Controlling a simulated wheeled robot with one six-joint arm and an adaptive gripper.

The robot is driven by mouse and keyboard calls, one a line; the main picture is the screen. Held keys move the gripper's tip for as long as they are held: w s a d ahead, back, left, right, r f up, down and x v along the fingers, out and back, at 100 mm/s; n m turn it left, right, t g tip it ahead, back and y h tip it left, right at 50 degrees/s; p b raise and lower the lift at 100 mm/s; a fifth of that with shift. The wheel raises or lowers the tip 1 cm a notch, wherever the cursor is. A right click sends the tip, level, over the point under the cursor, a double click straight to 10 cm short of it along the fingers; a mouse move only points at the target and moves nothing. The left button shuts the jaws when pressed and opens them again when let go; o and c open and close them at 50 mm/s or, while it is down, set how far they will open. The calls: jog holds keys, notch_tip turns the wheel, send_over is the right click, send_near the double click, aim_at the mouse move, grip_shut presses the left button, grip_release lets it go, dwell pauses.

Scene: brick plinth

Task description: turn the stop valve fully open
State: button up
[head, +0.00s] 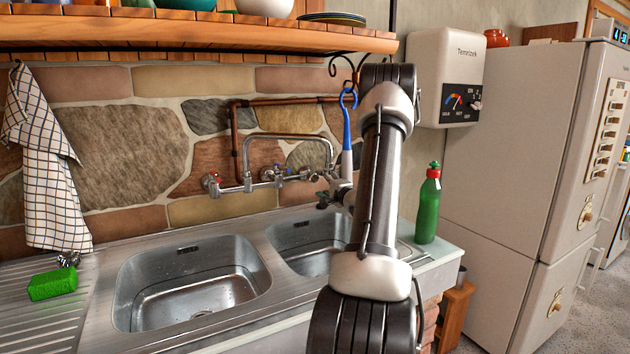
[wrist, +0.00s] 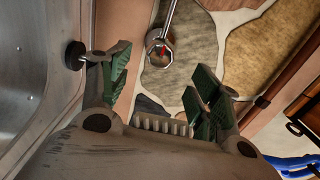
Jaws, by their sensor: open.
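Chrome tap fittings run along the stone wall above the sink; a fitting with a red part (head: 212,182) is at their left end, and more handles (head: 280,174) sit further right. I cannot tell for sure which one is the stop valve. In the wrist view, a chrome fitting with a red mark (wrist: 160,47) shows beyond and between the fingertips, apart from them. My gripper (wrist: 158,68) is open and empty, with green pads facing each other. In the head view my gripper (head: 326,199) is small, partly hidden by my arm, at the right end of the fittings.
A round black knob (wrist: 75,54) is close beside the left finger in the wrist view. A copper pipe (head: 236,140) runs up the wall. A blue-handled brush (head: 347,130) hangs near my arm. A green bottle (head: 427,207) stands right of the double sink (head: 105,255).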

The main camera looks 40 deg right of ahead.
aim_at(315, 179)
jog(key=x, duration=0.6)
jog(key=shift+w, duration=0.4)
jog(key=shift+c, duration=0.3)
jog(key=c, duration=1)
